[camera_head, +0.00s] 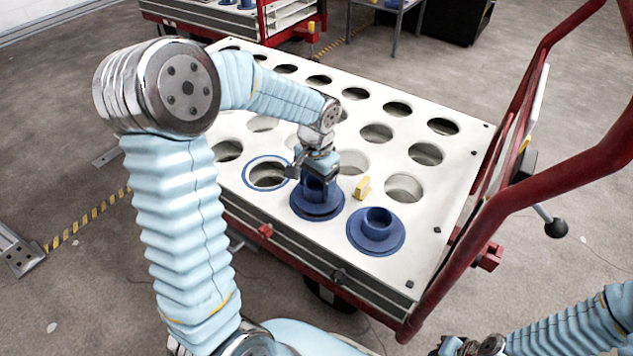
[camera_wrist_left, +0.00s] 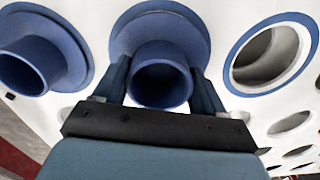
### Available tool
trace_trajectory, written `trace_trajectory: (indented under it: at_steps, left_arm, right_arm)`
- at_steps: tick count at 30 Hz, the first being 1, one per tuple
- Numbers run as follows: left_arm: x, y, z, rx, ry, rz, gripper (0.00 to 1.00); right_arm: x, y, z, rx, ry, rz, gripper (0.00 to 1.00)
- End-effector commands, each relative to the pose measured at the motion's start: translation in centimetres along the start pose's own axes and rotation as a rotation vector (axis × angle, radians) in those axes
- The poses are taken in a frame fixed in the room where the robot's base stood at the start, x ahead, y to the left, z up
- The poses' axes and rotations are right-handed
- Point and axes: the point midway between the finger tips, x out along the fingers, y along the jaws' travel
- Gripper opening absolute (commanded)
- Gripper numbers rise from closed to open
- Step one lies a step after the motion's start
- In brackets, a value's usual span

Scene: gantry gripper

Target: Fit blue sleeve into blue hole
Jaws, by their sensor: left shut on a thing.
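A blue sleeve with a wide round flange (camera_head: 318,208) is at the near side of the white perforated top, right of the blue-ringed hole (camera_head: 267,173). My left gripper (camera_head: 317,170) is shut on its tube from above. In the left wrist view the fingers sit on both sides of the sleeve's tube (camera_wrist_left: 160,80), and the blue-ringed hole (camera_wrist_left: 265,55) is to the right, open and empty. I cannot tell whether the flange touches the top. A second blue sleeve (camera_head: 376,232) stands free to the right. My right gripper (camera_head: 470,346) is partly cut off at the bottom edge.
The white top (camera_head: 420,260) has several plain open holes. A small yellow block (camera_head: 362,188) lies just right of the held sleeve. The cart's red handle rail (camera_head: 470,230) runs along the right side. Another red cart stands behind.

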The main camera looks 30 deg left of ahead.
Motion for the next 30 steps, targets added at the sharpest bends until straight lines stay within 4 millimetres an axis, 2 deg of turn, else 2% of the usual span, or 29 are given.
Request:
trace_trajectory:
  at_steps: [18, 19, 24, 30]
  left_arm:
    - [1.6, 0.0, 0.0, 0.000, 0.000, 0.000, 0.32]
    - [1.5, 0.0, 0.0, 0.000, 0.000, 0.000, 0.75]
    - [1.5, 0.0, 0.0, 0.000, 0.000, 0.000, 1.00]
    - [1.5, 0.0, 0.0, 0.000, -0.001, 0.000, 1.00]
  right_arm:
    - [1.1, 0.4, 0.0, 0.000, 0.000, 0.000, 0.00]
    - [1.0, 0.3, 0.0, 0.000, 0.000, 0.000, 0.00]
    - [1.0, 0.3, 0.0, 0.000, 0.000, 0.000, 0.00]
    - [1.0, 0.3, 0.0, 0.000, 0.000, 0.000, 0.00]
